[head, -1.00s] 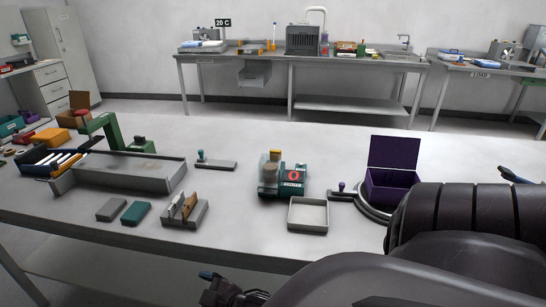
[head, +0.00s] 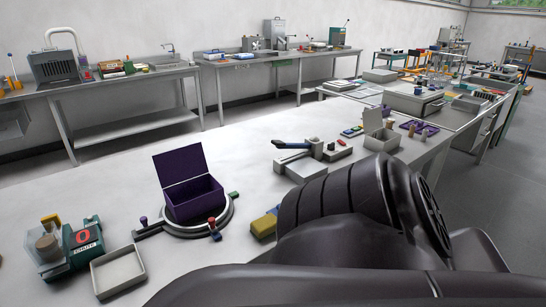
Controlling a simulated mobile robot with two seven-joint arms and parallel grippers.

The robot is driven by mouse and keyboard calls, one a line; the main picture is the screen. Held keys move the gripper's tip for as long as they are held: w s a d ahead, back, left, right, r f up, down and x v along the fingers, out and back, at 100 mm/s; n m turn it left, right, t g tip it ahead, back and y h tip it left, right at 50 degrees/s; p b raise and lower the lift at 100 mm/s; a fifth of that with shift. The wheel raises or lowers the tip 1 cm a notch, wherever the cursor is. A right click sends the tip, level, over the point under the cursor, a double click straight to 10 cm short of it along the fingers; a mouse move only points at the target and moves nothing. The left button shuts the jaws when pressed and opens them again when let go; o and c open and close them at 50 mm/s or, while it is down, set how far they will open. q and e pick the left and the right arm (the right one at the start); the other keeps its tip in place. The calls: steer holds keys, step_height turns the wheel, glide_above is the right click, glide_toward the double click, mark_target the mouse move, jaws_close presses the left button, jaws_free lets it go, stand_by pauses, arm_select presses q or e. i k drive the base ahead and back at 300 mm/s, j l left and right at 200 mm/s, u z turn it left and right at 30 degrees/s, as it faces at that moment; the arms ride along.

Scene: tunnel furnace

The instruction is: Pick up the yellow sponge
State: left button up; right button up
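A yellow block (head: 264,225) that looks like the yellow sponge lies on the near table, right of the curved grey track. Its right part is hidden behind my dark arm (head: 345,205), so I cannot be sure what it is. Neither of my grippers shows in the head view.
An open purple box (head: 190,192) stands inside the curved grey track (head: 222,218). A shallow pale tray (head: 118,271) and a green device (head: 84,242) stand at the front left. A grey fixture with a lever (head: 306,163) stands farther back. The table's back left is clear.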

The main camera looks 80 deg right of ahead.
mark_target(264, 228)
steer(key=i+z, duration=0.15)
steer(key=z, duration=2.3)
steer(key=u, duration=1.85)
steer(key=z, duration=1.8)
